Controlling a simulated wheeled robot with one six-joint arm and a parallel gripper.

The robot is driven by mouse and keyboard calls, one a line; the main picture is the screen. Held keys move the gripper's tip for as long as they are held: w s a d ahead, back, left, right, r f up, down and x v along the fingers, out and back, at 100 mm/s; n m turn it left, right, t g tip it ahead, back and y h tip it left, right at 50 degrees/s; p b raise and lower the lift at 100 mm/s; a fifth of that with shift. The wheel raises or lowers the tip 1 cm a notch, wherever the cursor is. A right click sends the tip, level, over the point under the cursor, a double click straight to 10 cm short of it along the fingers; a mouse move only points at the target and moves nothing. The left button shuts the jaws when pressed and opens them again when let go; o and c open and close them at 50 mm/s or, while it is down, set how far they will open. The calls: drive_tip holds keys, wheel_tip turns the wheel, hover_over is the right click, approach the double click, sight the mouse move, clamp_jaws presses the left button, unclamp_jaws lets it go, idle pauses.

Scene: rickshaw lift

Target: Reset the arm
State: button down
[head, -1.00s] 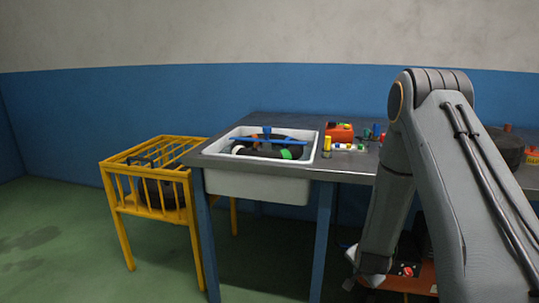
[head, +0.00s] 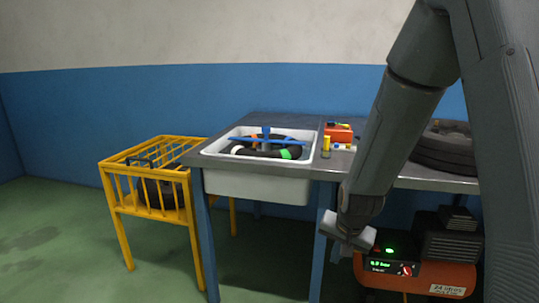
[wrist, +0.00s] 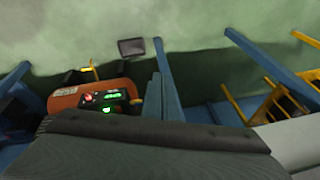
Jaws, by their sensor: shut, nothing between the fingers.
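My arm fills the right side of the head view and bends down in front of the table. My gripper (head: 347,236) hangs at its lower end, below the table top and in front of a blue table leg. Its jaws are shut with nothing held.
A metal table (head: 262,121) holds a white sink (head: 258,185), an orange box (head: 338,132) and dark tyres (head: 446,147). A yellow rack (head: 124,208) stands left. An orange compressor (head: 425,276) sits beneath, close right of my gripper. The green floor (head: 60,262) front left is clear.

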drive_tip(key=s+a+r+n+g, duration=0.1)
drive_tip(key=s+a+r+n, duration=0.1)
drive_tip(key=s+r, duration=0.45)
drive_tip(key=s+a+r+n+g+p, duration=0.1)
drive_tip(key=s+a+r+n+g, duration=0.15)
drive_tip(key=s, duration=0.75)
drive_tip(key=s+a+r+n+g, duration=0.1)
drive_tip(key=s+r+n, duration=0.2)
drive_tip(key=s+r, duration=0.35)
drive_tip(key=s+d+r+m+p, duration=0.1)
drive_tip(key=d+r+p, duration=0.3)
drive_tip(key=p, duration=0.8)
drive_tip(key=shift+d+r+m, duration=0.25)
drive_tip(key=shift+d+m, duration=0.1)
drive_tip(key=shift+d, duration=0.7)
drive_tip(key=shift+s+t, duration=0.1)
drive_tip(key=shift+t, duration=0.15)
